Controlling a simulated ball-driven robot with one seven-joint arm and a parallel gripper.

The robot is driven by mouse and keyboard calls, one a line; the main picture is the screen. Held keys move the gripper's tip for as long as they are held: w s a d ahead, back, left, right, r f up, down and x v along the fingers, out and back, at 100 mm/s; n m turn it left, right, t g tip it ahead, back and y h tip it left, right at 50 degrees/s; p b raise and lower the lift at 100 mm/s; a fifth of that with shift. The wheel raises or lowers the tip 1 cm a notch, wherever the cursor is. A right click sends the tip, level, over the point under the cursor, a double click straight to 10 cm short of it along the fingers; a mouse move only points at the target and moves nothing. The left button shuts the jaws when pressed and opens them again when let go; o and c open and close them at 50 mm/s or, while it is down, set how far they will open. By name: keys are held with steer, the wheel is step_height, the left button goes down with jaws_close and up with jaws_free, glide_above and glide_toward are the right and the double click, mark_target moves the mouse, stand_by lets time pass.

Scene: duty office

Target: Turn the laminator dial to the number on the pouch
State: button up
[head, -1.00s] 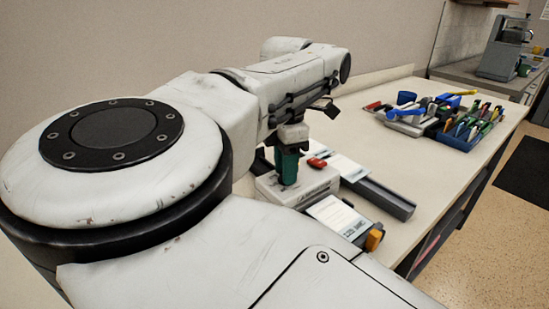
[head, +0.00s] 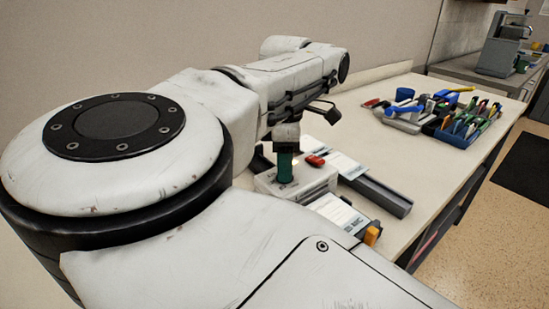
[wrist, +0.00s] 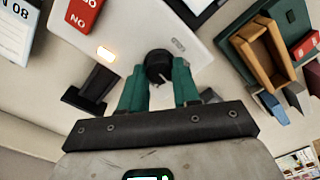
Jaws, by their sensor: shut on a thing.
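The laminator is a white box (head: 313,185) under my gripper in the head view; its pale top (wrist: 205,30) fills the upper middle of the wrist view. Its black round dial (wrist: 158,62) has a light pointer mark at its lower edge. My gripper (wrist: 158,80) has a green finger on each side of the dial and is shut on it. In the head view my gripper (head: 286,165) points straight down onto the box. I cannot read any dial numbers. A white card (wrist: 20,25) at the wrist view's upper left shows "08"; I cannot tell whether it is the pouch.
A red tag reading "NO" (wrist: 82,14) and a lit amber lamp (wrist: 106,53) are near the dial. Printed white sheets (head: 340,212) and a dark grey bar (head: 380,195) lie close by. Bins of tools (head: 455,125) stand farther along the table.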

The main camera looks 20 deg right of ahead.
steer(key=o, duration=1.1)
steer(key=shift+c, duration=0.2)
step_height(320, 180, up, 11)
steer(key=shift+w+f, duration=0.1)
